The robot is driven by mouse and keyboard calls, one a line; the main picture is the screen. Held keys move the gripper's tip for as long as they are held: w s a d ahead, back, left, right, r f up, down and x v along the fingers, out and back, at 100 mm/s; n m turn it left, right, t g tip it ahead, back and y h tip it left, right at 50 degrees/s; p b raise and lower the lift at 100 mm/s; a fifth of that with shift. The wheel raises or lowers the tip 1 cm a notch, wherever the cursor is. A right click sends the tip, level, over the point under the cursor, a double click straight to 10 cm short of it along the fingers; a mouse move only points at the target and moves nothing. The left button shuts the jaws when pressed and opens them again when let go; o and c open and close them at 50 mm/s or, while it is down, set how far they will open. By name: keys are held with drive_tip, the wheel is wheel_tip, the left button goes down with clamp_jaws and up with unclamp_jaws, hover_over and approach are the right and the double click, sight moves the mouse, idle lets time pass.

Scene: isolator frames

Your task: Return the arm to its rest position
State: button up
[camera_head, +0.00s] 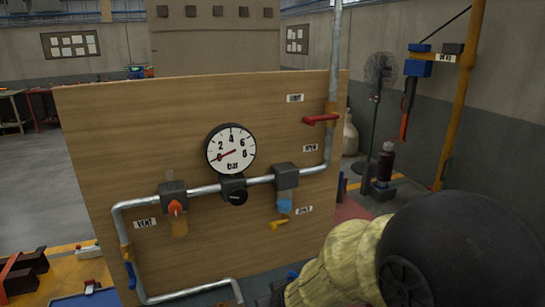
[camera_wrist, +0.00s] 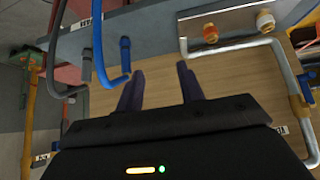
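In the wrist view my gripper (camera_wrist: 161,73) shows two dark fingers standing apart with nothing between them, so it is open and empty. Behind the fingers is the wooden panel (camera_wrist: 158,92), and a bent metal pipe (camera_wrist: 285,75) passes to their right. In the head view my arm (camera_head: 455,250) fills the lower right, with a black rounded link and a yellowish sleeve, in front of the panel's lower right side. My gripper cannot be made out in the head view.
The wooden panel (camera_head: 90,150) carries a pressure gauge (camera_head: 230,150) reading near 0, a red-handled valve (camera_head: 320,119), an orange valve knob (camera_head: 176,207) and a yellow lever (camera_head: 278,224). A blue hose (camera_wrist: 99,50) curves left of my fingers. A yellow post (camera_head: 457,100) stands right.

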drive_tip(key=s+d+m+g+h+p, duration=0.1)
drive_tip(key=s+d+m+g, duration=0.1)
drive_tip(key=s+d, duration=0.3)
drive_tip(key=s+d+r+m+g+h+p, duration=0.1)
drive_tip(key=s+d+m+g, duration=0.1)
drive_tip(key=s+d, duration=0.3)
drive_tip(key=d, duration=0.4)
drive_tip(key=shift+d+r+g, duration=0.2)
drive_tip(key=shift+d+g, duration=0.1)
drive_tip(key=shift+w, duration=0.1)
